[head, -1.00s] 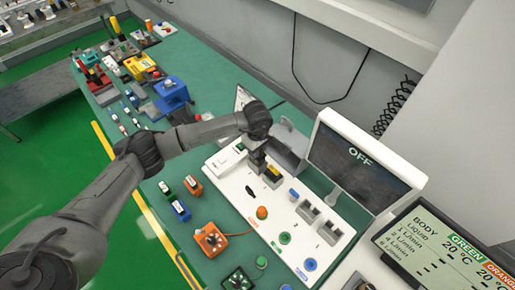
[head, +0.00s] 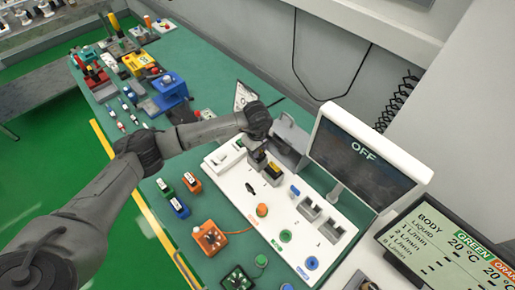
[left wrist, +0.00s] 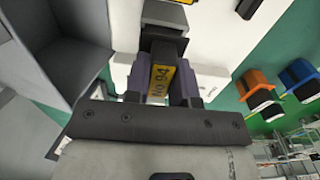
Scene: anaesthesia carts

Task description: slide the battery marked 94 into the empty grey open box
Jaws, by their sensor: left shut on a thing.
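My left gripper (head: 258,155) is low over the back of the white panel (head: 250,200). In the left wrist view my left gripper (left wrist: 168,88) is shut on the battery marked 94 (left wrist: 162,78), a dark block with a yellow label. The battery's far end points at a grey open box (left wrist: 166,13) at the top of that view. Whether its tip is inside cannot be told. In the head view the fingers partly hide this spot; a yellow label (head: 273,168) shows beside them. My right gripper is not in view.
Two more grey open boxes (head: 309,210) (head: 331,231) stand on the panel, with coloured knobs near them. A grey holder (head: 291,138) and the OFF screen (head: 360,155) stand behind. Orange (head: 192,182) and blue (head: 180,208) blocks lie left of the panel.

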